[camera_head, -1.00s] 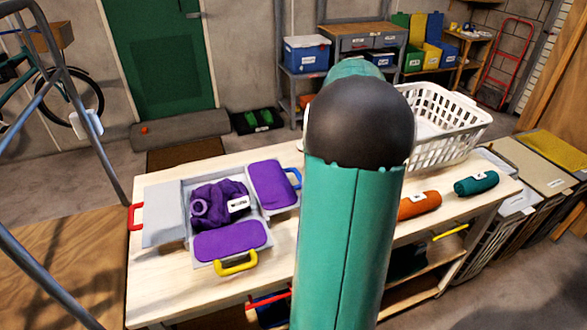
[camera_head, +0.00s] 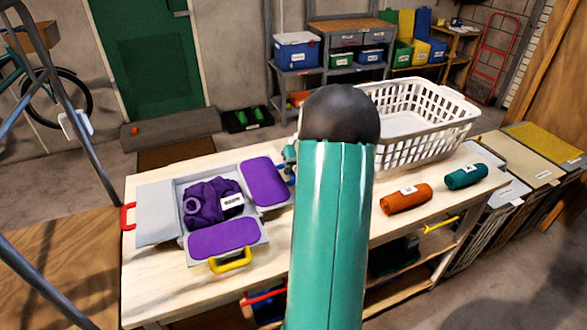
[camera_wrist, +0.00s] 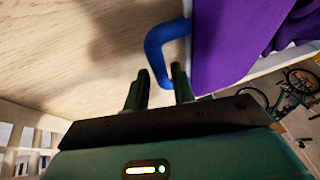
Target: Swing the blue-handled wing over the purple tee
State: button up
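The purple tee (camera_head: 208,202) lies bunched with a white label in the middle of the grey folding board (camera_head: 182,222). The blue-handled wing (camera_head: 262,184) is a purple-padded panel lying open right of the tee. Its blue handle (camera_wrist: 154,50) shows in the wrist view, and my arm mostly hides it in the head view. The wing's purple pad (camera_wrist: 218,45) is beside it. My gripper (camera_wrist: 162,82) is open, its two dark fingers apart at the near end of the handle. Whether they touch it I cannot tell. In the head view my gripper (camera_head: 289,160) is partly hidden.
The red-handled grey wing (camera_head: 155,213) lies open at left, the yellow-handled purple wing (camera_head: 225,238) at the front. An orange roll (camera_head: 405,199), a teal roll (camera_head: 466,176) and a white basket (camera_head: 420,120) are right on the wooden table (camera_head: 150,285).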

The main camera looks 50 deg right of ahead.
grip_shut()
jog(key=shift+w+r, duration=0.1)
